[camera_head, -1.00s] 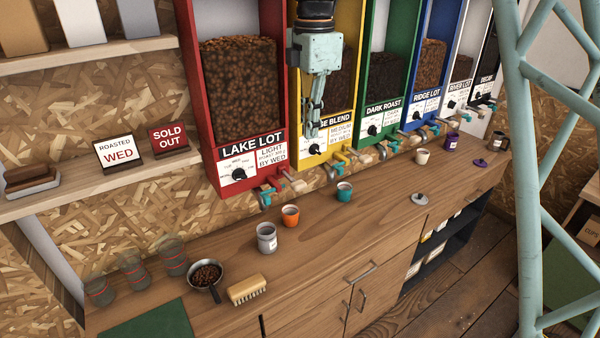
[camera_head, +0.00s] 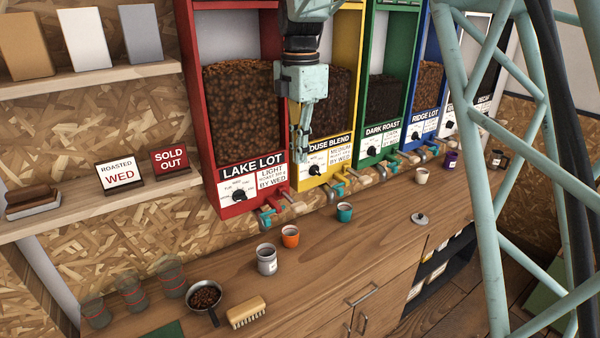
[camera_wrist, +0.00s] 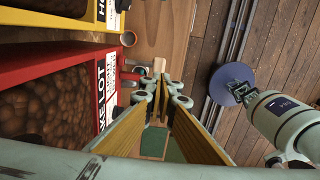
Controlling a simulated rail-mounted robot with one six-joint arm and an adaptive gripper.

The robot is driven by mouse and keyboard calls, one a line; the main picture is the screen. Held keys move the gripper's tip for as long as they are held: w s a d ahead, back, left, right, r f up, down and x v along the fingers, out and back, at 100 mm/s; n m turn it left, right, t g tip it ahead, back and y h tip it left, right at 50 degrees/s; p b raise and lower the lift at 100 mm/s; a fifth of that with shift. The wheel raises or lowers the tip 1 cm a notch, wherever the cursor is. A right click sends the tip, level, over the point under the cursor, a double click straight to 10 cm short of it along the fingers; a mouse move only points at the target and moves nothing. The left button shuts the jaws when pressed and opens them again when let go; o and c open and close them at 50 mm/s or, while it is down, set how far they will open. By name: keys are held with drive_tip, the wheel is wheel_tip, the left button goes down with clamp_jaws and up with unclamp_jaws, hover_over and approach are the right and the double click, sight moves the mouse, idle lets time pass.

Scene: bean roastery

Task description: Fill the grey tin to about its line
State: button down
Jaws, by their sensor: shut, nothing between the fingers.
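The grey tin (camera_head: 267,261) stands upright on the wooden counter in the head view, in front of the red Lake Lot dispenser and left of an orange cup (camera_head: 290,236). It has a pale label; its line and contents are too small to tell. The red dispenser (camera_head: 210,170) holds brown beans and has a dial (camera_head: 239,196) and a tap (camera_head: 272,215) above the counter. My gripper (camera_head: 301,158) is shut and empty, pointing down in front of the yellow House Blend dispenser (camera_head: 349,130), well above the counter. My gripper fingers (camera_wrist: 165,95) also show in the wrist view.
A teal cup (camera_head: 344,212) stands right of the orange one. Toward the front left are a pan of beans (camera_head: 204,296), a brush (camera_head: 247,312) and several dark glasses (camera_head: 134,293).

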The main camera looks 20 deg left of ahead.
sight(300, 204)
wheel_tip(300, 204, down, 14)
drive_tip(key=shift+r, duration=0.15)
idle(0.7)
